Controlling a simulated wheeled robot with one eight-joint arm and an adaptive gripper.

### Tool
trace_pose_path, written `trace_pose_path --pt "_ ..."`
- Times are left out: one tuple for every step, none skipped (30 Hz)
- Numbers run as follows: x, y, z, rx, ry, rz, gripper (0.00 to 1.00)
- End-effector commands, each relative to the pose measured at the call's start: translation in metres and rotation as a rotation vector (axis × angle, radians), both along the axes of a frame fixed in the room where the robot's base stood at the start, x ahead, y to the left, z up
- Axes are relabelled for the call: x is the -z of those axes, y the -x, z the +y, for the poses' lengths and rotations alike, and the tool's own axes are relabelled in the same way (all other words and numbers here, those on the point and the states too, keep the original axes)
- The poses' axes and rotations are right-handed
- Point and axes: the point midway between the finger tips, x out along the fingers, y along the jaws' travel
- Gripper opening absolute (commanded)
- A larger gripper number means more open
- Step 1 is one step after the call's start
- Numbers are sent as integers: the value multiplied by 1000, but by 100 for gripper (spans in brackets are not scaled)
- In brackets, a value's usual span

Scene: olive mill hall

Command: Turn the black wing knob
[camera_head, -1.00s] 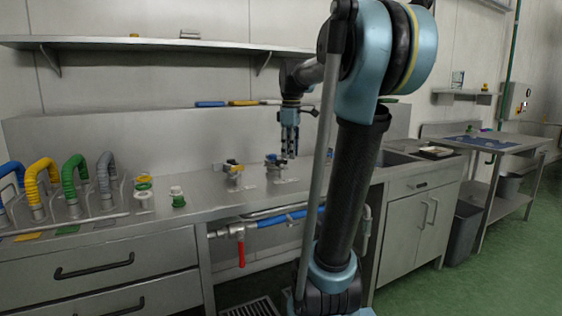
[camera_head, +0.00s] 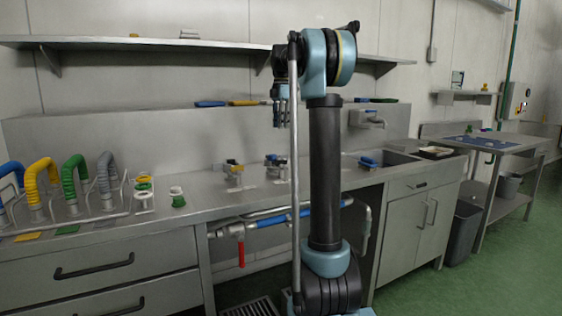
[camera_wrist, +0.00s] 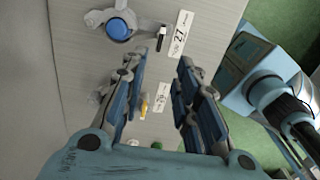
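The black wing knob (camera_wrist: 161,39) looks like a small black bar beside a valve with a round blue cap (camera_wrist: 119,29), next to a label reading 27. In the head view the black-handled valve (camera_head: 275,162) stands on the steel counter, right of a similar valve with yellow and blue parts (camera_head: 233,170). My gripper (camera_head: 281,124) points down above the counter, well above the black-handled valve and apart from it. In the wrist view its fingers (camera_wrist: 160,65) are spread with nothing between them.
Colored hoses (camera_head: 75,175) and a green-and-white fitting (camera_head: 177,197) stand on the counter at left. A shelf (camera_head: 200,43) runs along the wall above. A sink (camera_head: 385,158) lies at right. Blue pipes (camera_head: 290,216) run under the counter edge.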

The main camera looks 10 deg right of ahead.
Motion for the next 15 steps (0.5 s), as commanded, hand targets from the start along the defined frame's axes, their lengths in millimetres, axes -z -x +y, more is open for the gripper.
trace_pose_path --pt "7 0 0 0 0 0 28" --pt "12 1 0 1 0 0 28" --pt "19 1 0 1 0 0 28" --pt "24 1 0 1 0 0 28" --pt "29 1 0 1 0 0 28" --pt "36 1 0 1 0 0 28" --pt "42 1 0 1 0 0 28" --pt "47 1 0 1 0 0 28" --pt "54 1 0 1 0 0 28" --pt "59 1 0 1 0 0 28" --pt "65 1 0 1 0 0 28" --pt "72 1 0 2 0 0 28" --pt "77 1 0 2 0 0 28" --pt "83 1 0 2 0 0 28" --pt "89 1 0 2 0 0 28"
